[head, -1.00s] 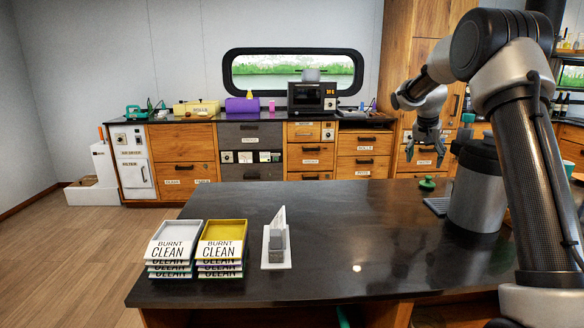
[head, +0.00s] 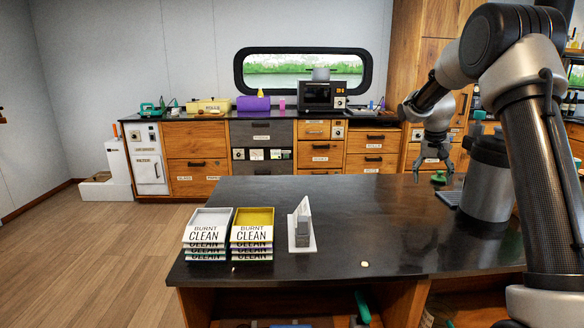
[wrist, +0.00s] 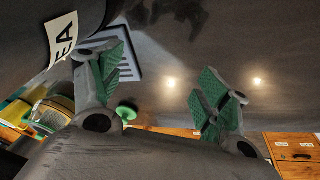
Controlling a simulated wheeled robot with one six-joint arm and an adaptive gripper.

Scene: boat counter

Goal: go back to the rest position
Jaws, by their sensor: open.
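My gripper (head: 433,170) hangs above the far right part of the dark counter (head: 370,215) in the head view, with its fingers pointing down. In the wrist view its two green-padded fingers (wrist: 165,90) stand wide apart with nothing between them. My arm reaches in from the right side of the head view. A small green knobbed object (head: 438,178) is near the gripper in the head view, and a green round shape also shows beside the left finger in the wrist view (wrist: 126,111).
A large grey canister (head: 485,185) stands right of the gripper, beside a dark slatted pad (head: 449,198). The middle of the counter is clear.

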